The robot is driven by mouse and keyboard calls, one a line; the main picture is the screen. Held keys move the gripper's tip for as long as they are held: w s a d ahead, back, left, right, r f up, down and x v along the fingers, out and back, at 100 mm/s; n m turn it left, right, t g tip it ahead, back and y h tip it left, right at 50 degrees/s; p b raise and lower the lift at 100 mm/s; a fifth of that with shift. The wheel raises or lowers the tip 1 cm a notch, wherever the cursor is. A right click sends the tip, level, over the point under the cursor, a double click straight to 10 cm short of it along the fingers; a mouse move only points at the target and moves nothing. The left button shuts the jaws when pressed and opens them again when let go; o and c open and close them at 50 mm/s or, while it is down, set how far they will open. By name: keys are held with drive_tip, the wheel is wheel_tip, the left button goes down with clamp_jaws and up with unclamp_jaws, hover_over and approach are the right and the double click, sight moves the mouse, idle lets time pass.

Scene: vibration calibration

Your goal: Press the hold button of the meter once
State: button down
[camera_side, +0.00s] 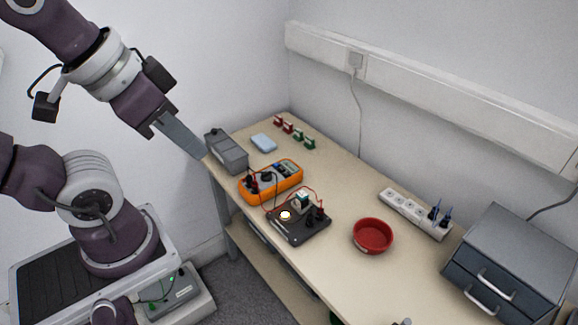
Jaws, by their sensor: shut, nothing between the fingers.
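My gripper (201,154) is shut and empty. Its tips are up and to the left of the meter, close to the grey box at the bench's left end, and apart from the meter. I cannot tell how high the tips are above the bench.
A black device (292,236) with a round white disc sits in front of the meter, joined by leads. A grey box (226,152), blue pad (263,142), red and green clips (284,126), red bowl (372,236), power strip (412,212) and drawer unit (510,262) stand around.

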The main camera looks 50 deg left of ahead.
idle(0.4)
drive_tip(key=m+t+y, duration=0.1)
drive_tip(key=m+t, duration=0.3)
drive_tip(key=m, duration=0.4)
hover_over(273, 167)
wheel_tip(273, 167, down, 24)
drive_tip(key=shift+d+f, duration=0.1)
drive_tip(key=shift+f, duration=0.15)
drive_tip(key=shift+f, duration=0.15)
drive_tip(key=shift+f, duration=4.25)
